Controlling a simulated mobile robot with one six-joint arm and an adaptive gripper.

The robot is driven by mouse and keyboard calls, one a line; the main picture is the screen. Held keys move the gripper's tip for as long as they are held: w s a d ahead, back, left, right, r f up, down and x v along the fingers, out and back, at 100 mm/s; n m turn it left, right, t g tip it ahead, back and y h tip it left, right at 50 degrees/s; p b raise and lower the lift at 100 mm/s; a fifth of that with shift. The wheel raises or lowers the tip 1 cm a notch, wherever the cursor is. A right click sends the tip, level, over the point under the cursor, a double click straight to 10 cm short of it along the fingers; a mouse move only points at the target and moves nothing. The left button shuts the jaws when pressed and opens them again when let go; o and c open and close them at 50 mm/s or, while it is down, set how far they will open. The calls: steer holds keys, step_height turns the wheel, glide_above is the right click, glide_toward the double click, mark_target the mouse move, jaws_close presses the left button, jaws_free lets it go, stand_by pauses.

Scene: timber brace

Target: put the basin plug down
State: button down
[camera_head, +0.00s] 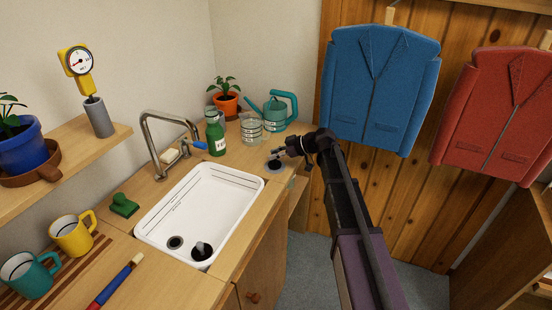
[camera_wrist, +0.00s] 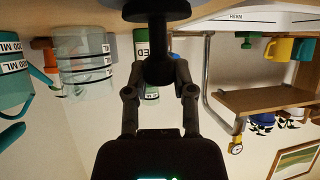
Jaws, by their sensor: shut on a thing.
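The basin plug (camera_head: 274,164) is black, with a wide flange and a narrower stem in the wrist view (camera_wrist: 158,40). My gripper (camera_head: 281,153) is shut on the stem's end, and its two fingers (camera_wrist: 159,80) show on either side of it in the wrist view. The plug is upright over a pale grey round dish (camera_head: 268,170) on the counter, right of the basin. I cannot tell whether the plug touches the dish. The white basin (camera_head: 190,200) holds a round drain (camera_head: 175,242) and a dark round thing with a pale top (camera_head: 202,251).
Behind the dish stand a clear measuring jar (camera_head: 251,128), a teal watering can (camera_head: 277,112), a green bottle (camera_head: 215,136) and a potted plant (camera_head: 227,104). The tap (camera_head: 150,140) rises behind the basin. Blue (camera_head: 378,90) and red (camera_head: 497,115) jackets hang at right.

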steer(key=shift+f, duration=0.3)
steer(key=shift+c, duration=2.3)
jaws_free()
steer(key=shift+r, duration=0.1)
steer(key=shift+r, duration=0.15)
steer(key=shift+d+r, duration=0.15)
steer(key=shift+d, duration=0.05)
steer(key=p+v, duration=0.5)
steer(key=v, duration=0.6)
steer(key=shift+d+p, duration=0.25)
steer(key=shift+p, duration=0.1)
steer(key=shift+s, duration=0.2)
